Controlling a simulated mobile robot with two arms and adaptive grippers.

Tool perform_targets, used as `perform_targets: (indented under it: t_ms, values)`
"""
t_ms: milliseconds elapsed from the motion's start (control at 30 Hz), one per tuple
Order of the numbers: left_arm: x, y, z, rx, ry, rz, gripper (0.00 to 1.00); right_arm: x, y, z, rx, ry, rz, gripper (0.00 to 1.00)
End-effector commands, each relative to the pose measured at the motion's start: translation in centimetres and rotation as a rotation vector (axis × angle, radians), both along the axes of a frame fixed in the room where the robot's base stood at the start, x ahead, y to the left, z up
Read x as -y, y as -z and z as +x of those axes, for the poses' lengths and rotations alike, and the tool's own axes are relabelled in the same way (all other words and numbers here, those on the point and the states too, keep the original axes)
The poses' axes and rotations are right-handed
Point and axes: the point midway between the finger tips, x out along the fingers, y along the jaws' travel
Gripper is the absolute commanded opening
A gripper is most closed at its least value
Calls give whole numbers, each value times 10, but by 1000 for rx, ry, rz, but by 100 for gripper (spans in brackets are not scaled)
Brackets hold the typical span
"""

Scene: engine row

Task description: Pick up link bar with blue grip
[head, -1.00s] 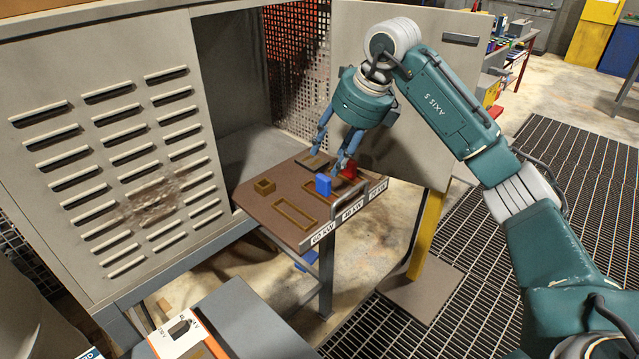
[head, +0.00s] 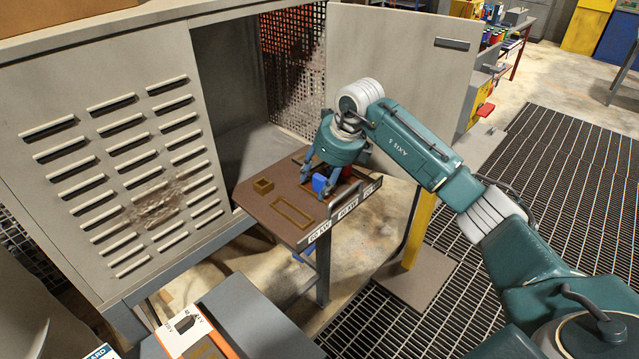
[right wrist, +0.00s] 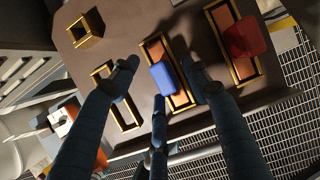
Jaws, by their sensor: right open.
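The link bar with the blue grip (head: 319,184) lies in the middle brass-framed slot of the brown panel (head: 260,205). In the right wrist view its blue grip (right wrist: 164,78) stands up from the copper-coloured bar (right wrist: 155,50). My right gripper (head: 316,180) is open and points down at the blue grip. In the right wrist view its fingers (right wrist: 158,79) spread around the blue grip, one to each side and one near its lower end; I cannot tell if any touches. My left gripper is not in view.
A red grip (right wrist: 246,37) sits in the neighbouring slot, close to my right gripper. An empty slot frame (head: 294,212) and a small square brass socket (head: 263,185) are on the other side. A handle rail (head: 335,212) runs along the panel's front edge. The cabinet door (head: 400,60) stands open behind.

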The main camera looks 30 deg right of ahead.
Motion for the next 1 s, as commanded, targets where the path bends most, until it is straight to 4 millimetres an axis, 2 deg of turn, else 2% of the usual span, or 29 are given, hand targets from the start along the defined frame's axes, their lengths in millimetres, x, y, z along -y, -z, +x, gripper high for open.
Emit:
perform_targets:
  t_ms: [133, 367, 767, 867, 1000]
  values:
    - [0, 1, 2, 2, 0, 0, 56, 0, 0, 0, 1, 0, 0, 47]
    - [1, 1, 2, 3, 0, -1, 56, 0, 0, 0, 1, 0, 0, 1]
    - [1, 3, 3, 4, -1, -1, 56, 0, -6, 1, 5, 0, 1, 0]
    - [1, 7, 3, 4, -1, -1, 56, 0, -14, 2, 5, 0, 0, 0]
    - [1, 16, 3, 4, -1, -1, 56, 0, -37, 2, 10, 0, 0, 0]
